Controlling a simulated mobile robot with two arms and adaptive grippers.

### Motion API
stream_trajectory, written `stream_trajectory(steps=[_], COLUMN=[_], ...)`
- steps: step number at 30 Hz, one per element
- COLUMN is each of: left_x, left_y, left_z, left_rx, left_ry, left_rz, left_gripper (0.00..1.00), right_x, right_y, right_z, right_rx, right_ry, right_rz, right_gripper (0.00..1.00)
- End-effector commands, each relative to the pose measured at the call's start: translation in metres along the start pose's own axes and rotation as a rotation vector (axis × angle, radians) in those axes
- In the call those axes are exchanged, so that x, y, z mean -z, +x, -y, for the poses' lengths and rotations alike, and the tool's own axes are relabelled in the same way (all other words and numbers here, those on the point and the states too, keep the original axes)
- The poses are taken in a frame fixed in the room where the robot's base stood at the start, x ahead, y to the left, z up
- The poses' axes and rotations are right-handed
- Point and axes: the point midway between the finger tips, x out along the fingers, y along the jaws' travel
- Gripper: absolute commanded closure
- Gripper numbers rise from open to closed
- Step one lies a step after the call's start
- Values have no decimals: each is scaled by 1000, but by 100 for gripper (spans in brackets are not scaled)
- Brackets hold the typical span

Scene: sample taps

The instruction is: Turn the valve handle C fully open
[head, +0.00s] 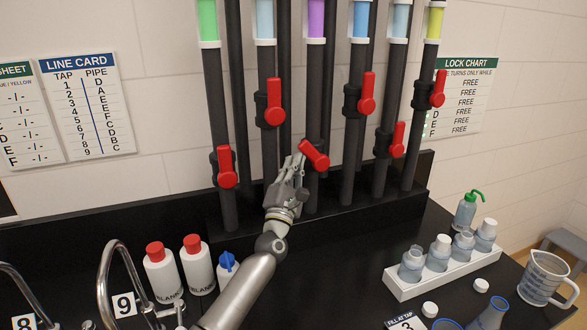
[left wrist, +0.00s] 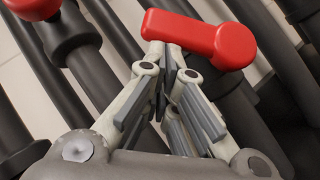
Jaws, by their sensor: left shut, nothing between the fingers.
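The third pipe from the left, with the purple section (head: 316,18), carries a red valve handle (head: 316,156); no letter on it is readable, but by order it would be C. This handle sits tilted, running from upper left to lower right. My left gripper (head: 298,162) is shut and empty, its fingertips just left of the handle's upper end. In the left wrist view the shut fingertips (left wrist: 168,62) are close against the red handle (left wrist: 200,38), overlapping its lower edge; whether they touch I cannot tell. My right gripper is not in view.
Other red handles, such as those on the green pipe (head: 227,168) and the blue pipe (head: 367,94), are near upright. Bottles (head: 161,272), a white rack (head: 443,272) and a jug (head: 543,278) stand on the black bench. A line card (head: 87,107) and lock chart (head: 461,97) hang behind.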

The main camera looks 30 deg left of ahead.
Motion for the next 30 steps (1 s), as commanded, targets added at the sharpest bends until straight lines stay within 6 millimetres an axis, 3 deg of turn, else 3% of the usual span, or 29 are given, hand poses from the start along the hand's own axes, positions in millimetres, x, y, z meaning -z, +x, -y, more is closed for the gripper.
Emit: stream_trajectory(steps=[30], left_x=[-37], left_y=[36], left_z=[-16], left_rx=[-2], left_ry=[-3], left_rz=[1], left_gripper=[100], right_x=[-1], right_y=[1], right_z=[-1], right_rx=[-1], right_ry=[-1], right_rz=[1], right_gripper=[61])
